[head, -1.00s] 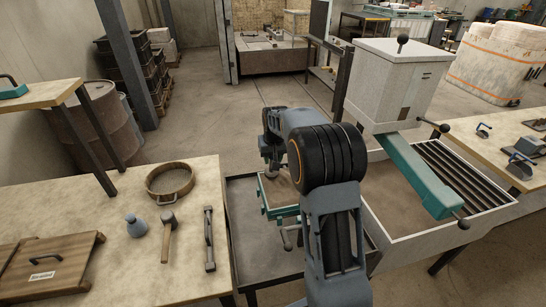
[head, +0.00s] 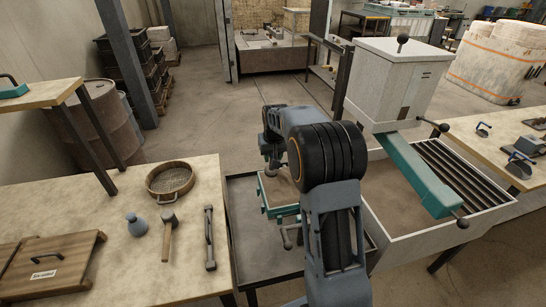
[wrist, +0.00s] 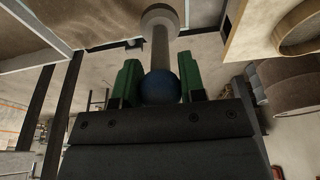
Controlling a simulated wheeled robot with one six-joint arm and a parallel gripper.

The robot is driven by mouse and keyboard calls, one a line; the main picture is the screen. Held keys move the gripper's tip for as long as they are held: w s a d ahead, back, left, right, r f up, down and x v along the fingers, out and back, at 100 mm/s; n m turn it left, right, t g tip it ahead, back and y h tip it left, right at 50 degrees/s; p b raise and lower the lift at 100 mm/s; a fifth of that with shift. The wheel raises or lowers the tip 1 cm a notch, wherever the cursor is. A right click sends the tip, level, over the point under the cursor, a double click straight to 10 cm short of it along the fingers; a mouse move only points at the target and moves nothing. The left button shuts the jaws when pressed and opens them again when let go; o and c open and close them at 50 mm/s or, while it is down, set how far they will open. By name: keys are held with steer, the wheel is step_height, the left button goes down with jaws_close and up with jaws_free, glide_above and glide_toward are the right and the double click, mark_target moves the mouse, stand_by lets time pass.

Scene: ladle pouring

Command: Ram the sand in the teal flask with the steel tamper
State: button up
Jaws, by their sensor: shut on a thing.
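The teal flask (head: 266,204) stands on the dark metal table in the middle of the head view, with brown sand (head: 285,188) inside its frame. My arm covers its right part. My gripper (wrist: 160,85) is shut on the dark blue round knob of the steel tamper (wrist: 160,45), between its green fingers. The tamper's shaft and round foot point away from the gripper. In the head view, my gripper (head: 270,153) is over the flask's far left part, with the tamper below it. I cannot tell whether the foot touches the sand.
The dark metal table (head: 245,262) has free room left of the flask. A white hopper (head: 398,85) with a teal chute stands over a sand bin on the right. The left bench (head: 110,185) holds a sieve (head: 170,181), blue-grey bulb, mallet (head: 168,235), steel bar and wooden board.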

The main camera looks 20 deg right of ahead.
steer(key=s+d, duration=0.1)
steer(key=d, duration=0.6)
steer(key=shift+d, duration=0.4)
steer(key=shift+f, duration=0.15)
stand_by(0.3)
stand_by(1.3)
stand_by(0.3)
steer(key=shift+s+b+x, duration=0.15)
steer(key=shift+b+x, duration=0.35)
steer(key=shift+x, duration=0.2)
steer(key=shift+s+b+x, duration=0.15)
steer(key=shift+b+x, duration=0.3)
steer(key=shift+x, duration=0.2)
steer(key=shift+a, duration=0.1)
